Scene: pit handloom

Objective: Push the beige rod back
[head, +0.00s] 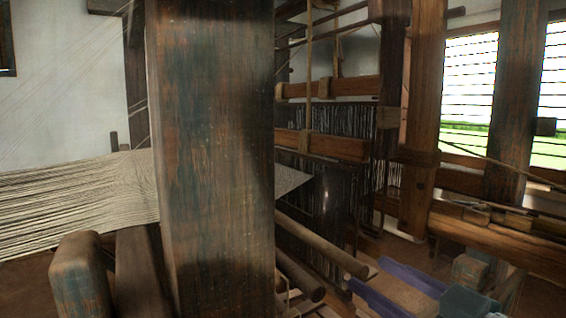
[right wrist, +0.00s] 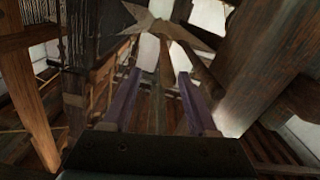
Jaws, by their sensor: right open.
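A light brown rod (head: 322,242) slants down to the right from behind the big post, and its round end shows near my right gripper. It is the likeliest beige rod, though its colour is dim here. A darker rod (head: 299,275) lies just below it. My right gripper (head: 372,276) has its purple fingers spread beside the upper rod's end, with no clear contact. In the right wrist view the fingers (right wrist: 160,85) are wide apart and hold nothing; a brownish upright piece shows beyond, between them. My left gripper is not in view.
A thick worn post (head: 210,150) blocks the middle left of the head view. Pale warp threads (head: 75,205) stretch left of it. Dark heddles (head: 335,190) hang behind the rods. Loom beams (head: 500,225) stand close on the right.

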